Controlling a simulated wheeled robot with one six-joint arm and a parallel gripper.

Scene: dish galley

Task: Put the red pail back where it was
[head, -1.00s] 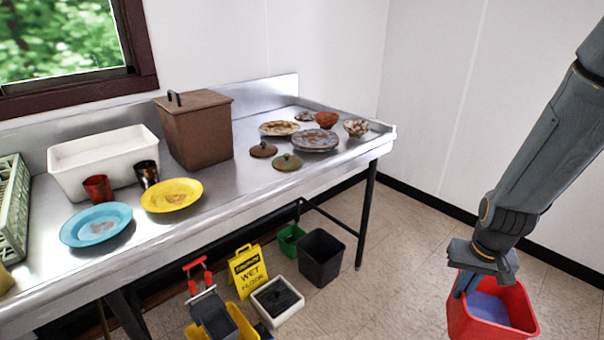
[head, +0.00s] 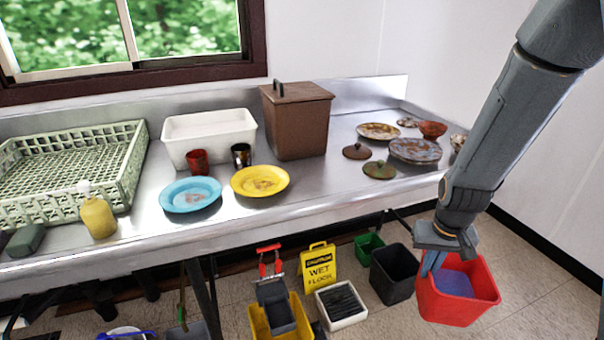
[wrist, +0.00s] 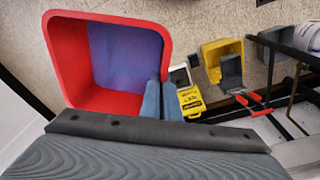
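The red pail (head: 458,303) hangs from my gripper (head: 433,262) at the right of the head view, in front of the black bin. It is open-topped and roughly upright, with a blue-violet patch inside. In the wrist view the pail (wrist: 72,75) fills the upper left. My gripper's blue-grey fingers (wrist: 161,98) are closed at its rim on one side, and the wall between them is mostly hidden. The pail appears to be clear of the floor.
Under the steel counter (head: 330,205) stand a black bin (head: 394,277), a green pail (head: 368,246), a white tub (head: 341,318), a yellow wet-floor sign (head: 319,268) and a yellow mop bucket (head: 262,322). Tiled floor is bare right of the pail.

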